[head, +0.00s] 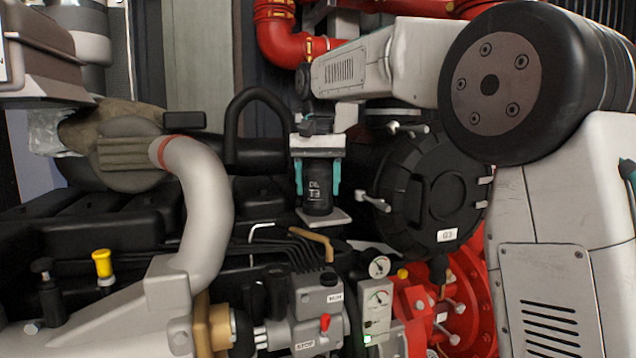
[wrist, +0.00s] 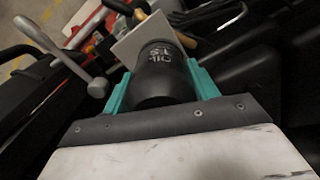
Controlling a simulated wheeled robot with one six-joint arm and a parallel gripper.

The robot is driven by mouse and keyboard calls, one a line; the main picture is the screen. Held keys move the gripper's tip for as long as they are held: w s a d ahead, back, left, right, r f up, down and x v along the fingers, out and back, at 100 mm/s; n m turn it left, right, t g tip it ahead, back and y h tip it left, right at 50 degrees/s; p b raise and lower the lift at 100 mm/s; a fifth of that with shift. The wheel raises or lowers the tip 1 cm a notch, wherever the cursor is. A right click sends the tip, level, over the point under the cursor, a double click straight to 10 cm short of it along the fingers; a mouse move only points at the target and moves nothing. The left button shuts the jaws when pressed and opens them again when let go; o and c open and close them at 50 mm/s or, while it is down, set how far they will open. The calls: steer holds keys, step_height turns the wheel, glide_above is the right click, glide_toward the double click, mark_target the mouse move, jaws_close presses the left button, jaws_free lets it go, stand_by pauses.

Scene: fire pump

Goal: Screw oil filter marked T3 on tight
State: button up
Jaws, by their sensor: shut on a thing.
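I cannot tell whether the filter touches the plate, and the threads are hidden.
A large black round housing marked G3 (head: 440,195) with clamp handles stands close on the right. A thick grey pipe (head: 205,200) curves on the left.

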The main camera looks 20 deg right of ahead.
steer(key=m, duration=0.3)
steer(key=shift+m, duration=0.5)
steer(key=shift+w+a+m, duration=0.1)
steer(key=shift+m, duration=1.1)
steer(key=shift+r+m, duration=0.1)
steer(key=shift+m, duration=1.7)
